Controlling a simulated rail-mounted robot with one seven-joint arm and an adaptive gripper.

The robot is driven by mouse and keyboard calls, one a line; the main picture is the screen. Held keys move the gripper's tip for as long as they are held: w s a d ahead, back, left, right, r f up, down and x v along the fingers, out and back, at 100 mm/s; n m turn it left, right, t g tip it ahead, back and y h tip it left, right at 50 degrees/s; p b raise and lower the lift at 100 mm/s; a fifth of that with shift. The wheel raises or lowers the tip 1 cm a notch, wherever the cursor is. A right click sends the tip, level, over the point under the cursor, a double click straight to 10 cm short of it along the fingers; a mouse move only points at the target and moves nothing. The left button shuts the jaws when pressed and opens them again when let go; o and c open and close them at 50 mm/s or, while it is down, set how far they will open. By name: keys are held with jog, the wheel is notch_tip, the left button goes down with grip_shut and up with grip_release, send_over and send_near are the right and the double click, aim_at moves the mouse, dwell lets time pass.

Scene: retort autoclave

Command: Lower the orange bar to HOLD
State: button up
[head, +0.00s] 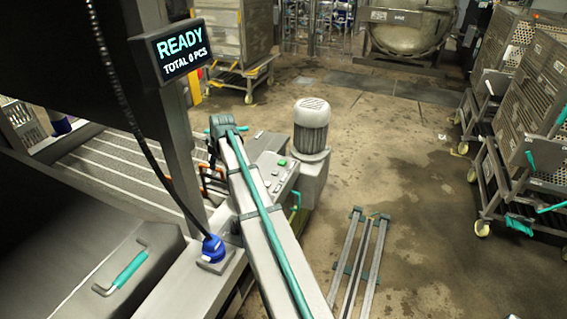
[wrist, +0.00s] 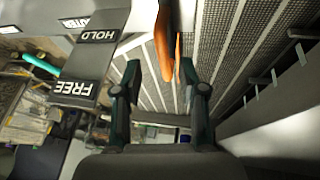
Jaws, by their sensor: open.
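The orange bar (wrist: 164,45) comes in from the top edge of the wrist view. Its lower end tapers into the space between the two fingers of my gripper (wrist: 160,76), which is open. I see no contact with either finger, and the depth between them is hard to tell. The HOLD label (wrist: 98,36) is on a dark plate left of the bar, with a FREE label (wrist: 74,89) below it in the picture. In the head view, my arm hides most of that area, and small orange parts (head: 206,180) show at its left side.
A slatted conveyor bed (head: 120,165) lies left of my arm. A motor (head: 312,125) and a panel with green buttons (head: 277,172) stand right of it. A READY display (head: 180,50) hangs above.

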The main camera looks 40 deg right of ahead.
jog(key=b+v, duration=0.2)
jog(key=v, duration=0.7)
jog(key=m+h+b, duration=0.4)
jog(key=h+b, duration=0.2)
jog(key=h, duration=0.1)
send_over(286, 172)
jog(key=shift+g, duration=0.4)
notch_tip(286, 172, down, 13)
jog(key=shift+w+r, duration=0.15)
